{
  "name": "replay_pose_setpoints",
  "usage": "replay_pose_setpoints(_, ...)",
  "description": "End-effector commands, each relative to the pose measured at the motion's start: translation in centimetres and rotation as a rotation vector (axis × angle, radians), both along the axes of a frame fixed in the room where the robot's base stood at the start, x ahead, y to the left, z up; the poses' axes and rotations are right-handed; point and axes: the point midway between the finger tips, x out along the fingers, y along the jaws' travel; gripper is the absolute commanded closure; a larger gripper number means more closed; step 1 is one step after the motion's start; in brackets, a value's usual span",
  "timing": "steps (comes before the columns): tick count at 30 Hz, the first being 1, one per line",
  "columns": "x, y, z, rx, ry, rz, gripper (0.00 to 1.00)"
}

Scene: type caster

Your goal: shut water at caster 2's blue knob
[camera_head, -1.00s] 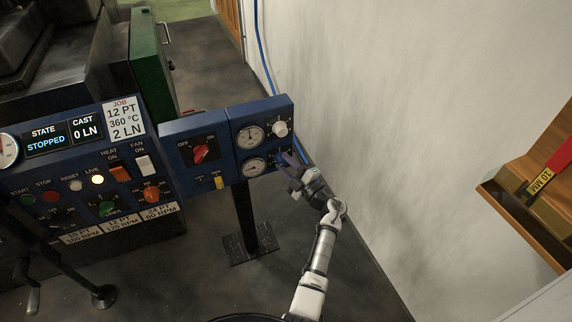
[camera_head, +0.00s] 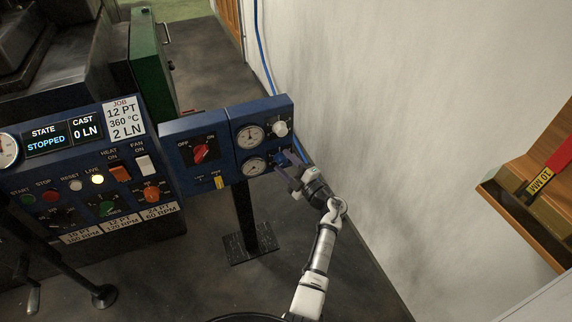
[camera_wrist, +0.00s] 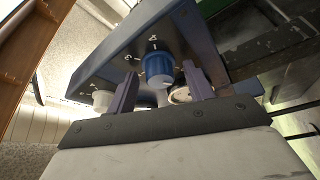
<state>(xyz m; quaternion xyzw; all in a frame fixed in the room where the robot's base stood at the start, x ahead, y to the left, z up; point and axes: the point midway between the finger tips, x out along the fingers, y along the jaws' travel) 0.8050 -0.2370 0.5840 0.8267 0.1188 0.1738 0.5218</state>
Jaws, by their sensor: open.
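The blue knob (camera_wrist: 159,68) shows in the wrist view on the blue panel, with a white mark on its rim. It sits between the two raised fingers of my gripper (camera_wrist: 160,92), which is open with a gap on either side of the knob. In the head view my gripper (camera_head: 284,164) is at the lower right of the gauge panel (camera_head: 237,112). There the blue knob (camera_head: 280,157) is partly hidden by the fingers.
A white knob (camera_head: 280,128) sits above the blue one, beside two round gauges (camera_head: 251,137). A red switch (camera_head: 201,153) is on the panel to the left. The pale wall (camera_head: 370,130) stands close on the right, with a blue hose (camera_head: 262,55) along it.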

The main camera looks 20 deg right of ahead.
Motion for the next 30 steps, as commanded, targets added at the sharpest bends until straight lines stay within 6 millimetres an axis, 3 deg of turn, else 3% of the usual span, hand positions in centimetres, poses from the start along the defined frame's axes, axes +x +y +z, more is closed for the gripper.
replay_pose_setpoints(4,-0.6,-0.3,-0.2,0.001,0.000,-0.002,0.48)
replay_pose_setpoints(8,-2.4,-1.1,-0.5,0.002,0.000,-0.004,0.48)
replay_pose_setpoints(21,-10.9,-4.6,-2.0,0.000,0.000,-0.002,0.48)
replay_pose_setpoints(30,-12.6,-5.2,-2.3,0.000,0.000,-0.001,0.48)
